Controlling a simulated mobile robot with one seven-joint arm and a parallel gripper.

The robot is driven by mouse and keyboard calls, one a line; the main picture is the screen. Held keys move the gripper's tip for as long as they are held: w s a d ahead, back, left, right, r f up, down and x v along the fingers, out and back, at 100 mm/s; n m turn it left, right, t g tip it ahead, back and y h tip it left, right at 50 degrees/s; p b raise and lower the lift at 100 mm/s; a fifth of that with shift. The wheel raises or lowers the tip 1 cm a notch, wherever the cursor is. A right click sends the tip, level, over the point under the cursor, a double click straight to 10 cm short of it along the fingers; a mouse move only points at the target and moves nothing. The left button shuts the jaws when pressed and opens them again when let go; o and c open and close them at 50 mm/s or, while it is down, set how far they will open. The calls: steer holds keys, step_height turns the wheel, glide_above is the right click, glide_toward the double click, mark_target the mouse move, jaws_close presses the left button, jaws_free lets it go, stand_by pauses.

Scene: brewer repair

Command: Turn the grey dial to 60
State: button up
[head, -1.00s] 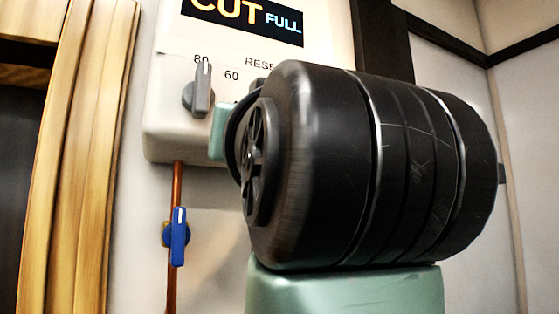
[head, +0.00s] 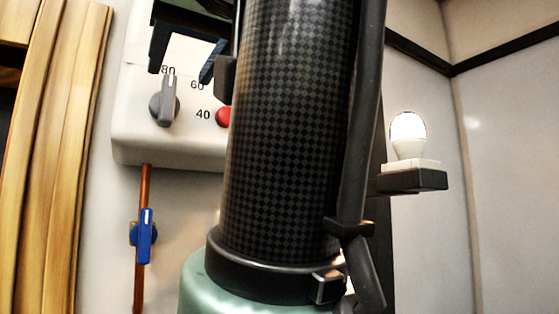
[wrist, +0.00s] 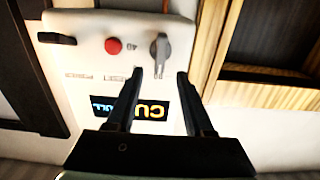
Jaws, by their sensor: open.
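The grey dial (head: 165,106) is on the front of a white box (head: 135,140), with its ridge close to upright and its upper end near the 80 mark. The marks 60 and 40 show to its right. My gripper (head: 182,77) is open and empty just above the dial in the head view, with part of it cut off by the top edge. In the wrist view, which is turned over, the dial (wrist: 160,54) lies just past the fingertips (wrist: 160,73), roughly centred between them. I see no clear contact.
A red button (head: 224,117) is right of the dial. A blue-handled valve (head: 144,237) is on a copper pipe below. A lit bulb (head: 408,135) stands at right. A display (wrist: 130,108) and a black handle (wrist: 57,38) show in the wrist view. Wooden slats (head: 50,150) stand left.

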mark_target(170, 92)
steer(key=p+x, duration=0.4)
steer(key=x, duration=0.4)
steer(key=shift+a, duration=0.1)
steer(key=shift+s, duration=0.1)
jaws_close()
